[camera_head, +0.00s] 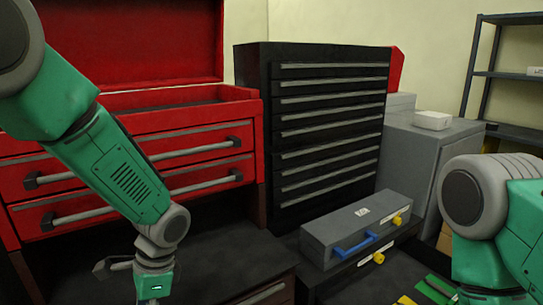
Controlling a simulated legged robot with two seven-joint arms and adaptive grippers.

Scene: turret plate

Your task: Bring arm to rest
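My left arm (122,170) comes in from the upper left and slants down in front of the red tool chest. Its wrist part (155,285), with a small lit mark, reaches the bottom edge. The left gripper's fingers are below the frame. My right arm (487,205) shows at the lower right as a grey joint and green links. It is bent and runs out of the picture at the bottom. The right gripper is not in view. I cannot tell whether either gripper holds anything.
A red tool chest (75,180) stands at the left, a black drawer cabinet (255,120) behind. A grey box (325,240) with a blue handle and yellow knobs sits at centre right. Green and yellow pieces (430,291) lie near my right arm. A grey cabinet (405,160) and shelves (510,75) stand at right.

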